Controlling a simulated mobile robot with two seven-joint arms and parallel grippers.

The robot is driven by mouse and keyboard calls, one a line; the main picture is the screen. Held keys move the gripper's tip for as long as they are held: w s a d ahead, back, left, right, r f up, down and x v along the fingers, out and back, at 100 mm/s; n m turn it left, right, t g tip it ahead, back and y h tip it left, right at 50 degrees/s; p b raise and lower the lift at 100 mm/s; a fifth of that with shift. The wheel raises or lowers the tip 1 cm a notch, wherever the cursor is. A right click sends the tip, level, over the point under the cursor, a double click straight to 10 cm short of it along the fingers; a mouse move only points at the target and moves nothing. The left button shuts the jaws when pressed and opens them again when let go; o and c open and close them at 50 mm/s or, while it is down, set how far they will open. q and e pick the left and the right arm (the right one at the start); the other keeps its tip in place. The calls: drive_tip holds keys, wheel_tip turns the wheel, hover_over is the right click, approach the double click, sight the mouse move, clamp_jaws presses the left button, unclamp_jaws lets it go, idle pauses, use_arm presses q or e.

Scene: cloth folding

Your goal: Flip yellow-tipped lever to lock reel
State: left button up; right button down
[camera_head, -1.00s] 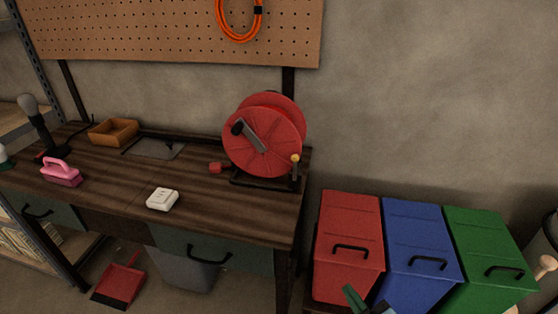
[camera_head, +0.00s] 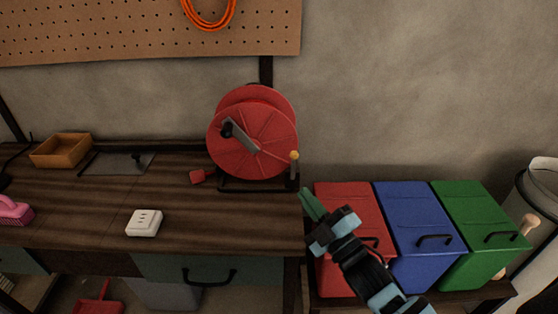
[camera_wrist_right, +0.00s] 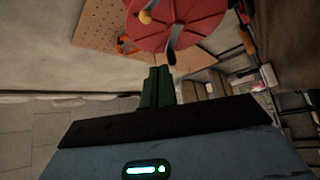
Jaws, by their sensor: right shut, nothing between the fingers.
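The red cable reel (camera_head: 240,148) stands upright on the workbench, with a dark hand crank on its face. The yellow-tipped lever (camera_head: 294,157) stands at the reel's lower right side, on its base frame. My right gripper (camera_head: 308,198) is below and right of the lever, apart from it, its green fingers together and empty. In the right wrist view, the gripper's fingers (camera_wrist_right: 156,87) point toward the reel (camera_wrist_right: 178,22), and the lever's yellow tip (camera_wrist_right: 146,17) shows at the top left of them. My left gripper is not in view.
The dark wooden workbench (camera_head: 90,212) holds a white socket block (camera_head: 145,222), an orange-brown tray (camera_head: 60,150) and a pink brush (camera_head: 12,211). Red (camera_head: 335,200), blue (camera_head: 408,215) and green (camera_head: 470,210) bins stand right of the bench, close to my right arm.

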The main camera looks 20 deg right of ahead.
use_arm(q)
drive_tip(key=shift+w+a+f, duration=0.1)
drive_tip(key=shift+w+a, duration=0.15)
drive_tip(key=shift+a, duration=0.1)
use_arm(e)
drive_tip(key=shift+w+a+r+n, duration=0.3)
drive_tip(key=shift+w+r, duration=0.2)
drive_tip(key=shift+r, duration=0.1)
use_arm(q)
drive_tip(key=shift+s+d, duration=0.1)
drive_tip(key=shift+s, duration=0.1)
use_arm(e)
wheel_tip(320, 180, up, 4)
drive_tip(key=p, duration=0.1)
hover_over(293, 167)
drive_tip(key=s+a, duration=0.4)
drive_tip(key=a, duration=0.1)
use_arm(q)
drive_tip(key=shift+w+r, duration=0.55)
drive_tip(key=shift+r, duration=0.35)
use_arm(e)
drive_tip(key=d+f, duration=0.2)
drive_tip(key=d, duration=0.1)
drive_tip(key=shift+w+d+f, duration=0.2)
